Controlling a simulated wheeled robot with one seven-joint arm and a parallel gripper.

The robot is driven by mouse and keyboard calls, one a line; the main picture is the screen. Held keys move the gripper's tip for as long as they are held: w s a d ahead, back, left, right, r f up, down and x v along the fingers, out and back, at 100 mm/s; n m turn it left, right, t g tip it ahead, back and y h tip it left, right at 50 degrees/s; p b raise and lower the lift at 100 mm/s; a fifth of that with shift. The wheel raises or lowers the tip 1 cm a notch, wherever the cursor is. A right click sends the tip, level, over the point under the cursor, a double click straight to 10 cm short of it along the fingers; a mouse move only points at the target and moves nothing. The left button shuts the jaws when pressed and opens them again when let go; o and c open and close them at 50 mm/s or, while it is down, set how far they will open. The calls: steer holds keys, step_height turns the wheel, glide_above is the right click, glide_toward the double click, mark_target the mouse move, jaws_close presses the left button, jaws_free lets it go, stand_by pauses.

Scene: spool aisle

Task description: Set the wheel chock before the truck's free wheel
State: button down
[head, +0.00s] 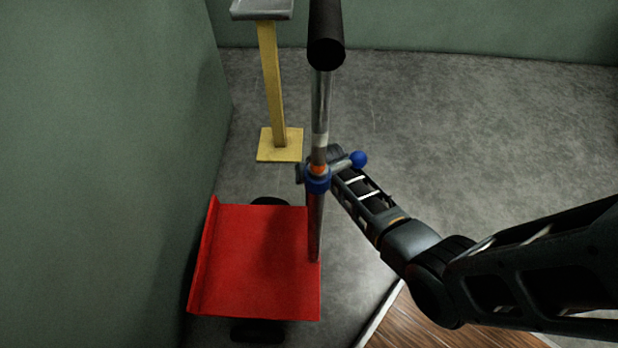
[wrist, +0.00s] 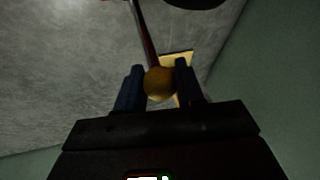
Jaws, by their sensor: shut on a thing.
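The red truck (head: 265,262) stands by the left wall with an upright steel pole (head: 321,105) and a black grip (head: 326,45) at its top. A black wheel (head: 258,331) shows at its near side and another (head: 270,201) at its far side. The knob shows small in the head view (head: 318,168). I cannot make out a wheel chock or what the knob belongs to.
A yellow post (head: 271,85) with a square base and grey top stands beyond the truck. Green walls (head: 90,150) close off the left and back. A wooden surface (head: 440,325) lies at the lower right. Grey floor (head: 460,130) is clear at the right.

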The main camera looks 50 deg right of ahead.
steer(key=c, duration=0.6)
jaws_free()
